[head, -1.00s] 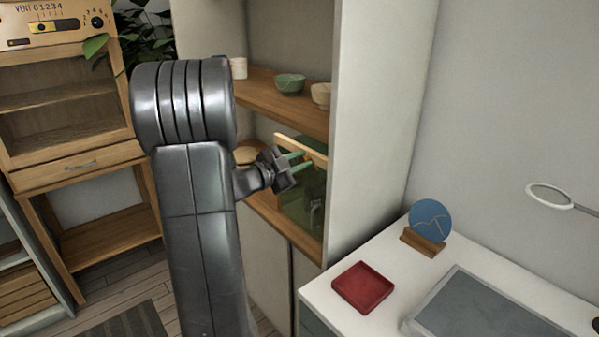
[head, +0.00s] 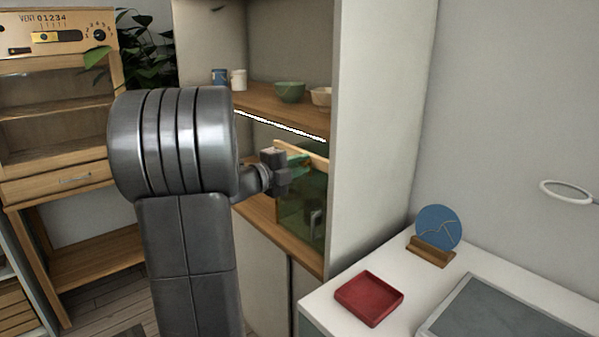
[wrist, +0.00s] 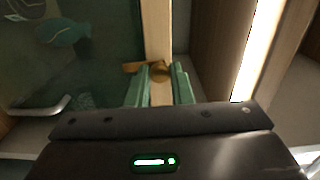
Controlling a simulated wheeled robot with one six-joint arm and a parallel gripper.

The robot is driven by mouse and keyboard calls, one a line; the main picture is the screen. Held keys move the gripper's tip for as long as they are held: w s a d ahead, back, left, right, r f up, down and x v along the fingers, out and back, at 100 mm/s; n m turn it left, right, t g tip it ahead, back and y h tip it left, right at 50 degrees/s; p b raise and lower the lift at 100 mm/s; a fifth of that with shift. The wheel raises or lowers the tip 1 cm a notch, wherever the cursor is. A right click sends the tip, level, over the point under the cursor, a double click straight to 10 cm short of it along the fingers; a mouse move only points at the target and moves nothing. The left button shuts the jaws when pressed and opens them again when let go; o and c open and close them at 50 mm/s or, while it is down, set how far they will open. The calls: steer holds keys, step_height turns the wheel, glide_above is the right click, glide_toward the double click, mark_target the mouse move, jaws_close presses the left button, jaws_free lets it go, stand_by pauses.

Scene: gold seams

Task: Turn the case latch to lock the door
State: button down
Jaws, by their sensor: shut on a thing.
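The case is a green glass box (head: 298,212) with a pale wooden frame (head: 312,154), standing in a cabinet bay. Its green glass door with a metal handle (wrist: 48,106) fills the left of the wrist view. The brass latch (wrist: 160,71) sits on the pale wooden strip (wrist: 157,28), its lever pointing left. My gripper (wrist: 163,82) has its green fingers on either side of the latch and is shut on it. In the head view my gripper (head: 300,161) is at the case's wooden frame; the latch is hidden there.
A lit strip (head: 280,125) runs under the wooden shelf above the case. Mugs, a green bowl (head: 290,92) and a pale bowl stand on that shelf. The cabinet side panel (head: 375,130) is close on the right. A white desk holds a red tray (head: 369,298).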

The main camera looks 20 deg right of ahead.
steer(key=shift+m, duration=0.4)
steer(key=c, duration=1.3)
jaws_free()
steer(key=shift+a, duration=0.1)
steer(key=v, duration=1.3)
steer(key=shift+s+a, duration=0.2)
steer(key=shift+a, duration=0.1)
steer(key=shift+d, duration=0.1)
